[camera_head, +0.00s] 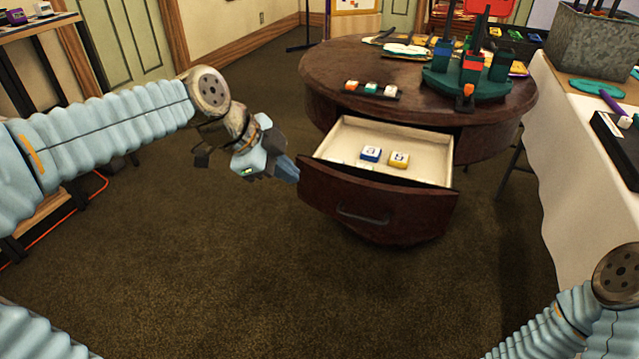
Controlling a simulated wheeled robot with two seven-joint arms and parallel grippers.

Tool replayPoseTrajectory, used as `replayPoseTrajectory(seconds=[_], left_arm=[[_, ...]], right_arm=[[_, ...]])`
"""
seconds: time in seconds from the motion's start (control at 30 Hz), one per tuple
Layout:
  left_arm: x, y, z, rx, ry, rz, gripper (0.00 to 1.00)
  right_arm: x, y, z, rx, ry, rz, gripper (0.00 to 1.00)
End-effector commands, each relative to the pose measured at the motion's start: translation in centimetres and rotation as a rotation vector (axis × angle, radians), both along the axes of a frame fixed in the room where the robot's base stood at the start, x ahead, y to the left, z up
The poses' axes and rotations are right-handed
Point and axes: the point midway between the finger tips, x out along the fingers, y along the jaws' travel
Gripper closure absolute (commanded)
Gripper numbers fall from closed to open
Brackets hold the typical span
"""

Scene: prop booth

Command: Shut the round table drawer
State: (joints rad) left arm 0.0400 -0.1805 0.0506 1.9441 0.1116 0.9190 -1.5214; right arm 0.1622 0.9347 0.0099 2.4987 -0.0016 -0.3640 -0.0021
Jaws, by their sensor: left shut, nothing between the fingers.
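The round table (430,105) is dark wood and stands at the centre right. Its drawer (385,208) is pulled well out toward me, with a curved handle (362,216) on its front. Inside the cream-lined drawer lie a blue-and-white block (371,154) and a yellow-and-white block (398,159). My left gripper (290,171) is shut and empty, its tip by the left end of the drawer front; I cannot tell whether it touches. My right arm shows at the lower right, but its gripper is out of view.
On the table top stand a green castle-like prop (468,80), a small rack of blocks (371,90) and an open book (405,50). A white-covered table (565,150) borders the right side. The carpet before the drawer is clear.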

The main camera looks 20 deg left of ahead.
Motion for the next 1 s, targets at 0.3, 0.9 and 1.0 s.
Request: replayPoseTrajectory(seconds=[0.3, 0.9, 1.0], left_arm=[[-0.8, -0.3, 0.9, 0.034, -0.049, -0.076, 1.0], [6.0, -3.6, -5.4, 0.033, -0.051, -0.071, 1.0], [6.7, -3.6, -5.4, 0.034, -0.051, -0.071, 1.0]], right_arm=[[0.0, -0.1, -0.2, -0.001, 0.0, -0.001, 0.2], [0.0, 0.1, 0.4, 0.001, 0.0, 0.001, 0.2], [-0.1, 0.1, 0.5, 0.002, 0.001, 0.003, 0.2]])
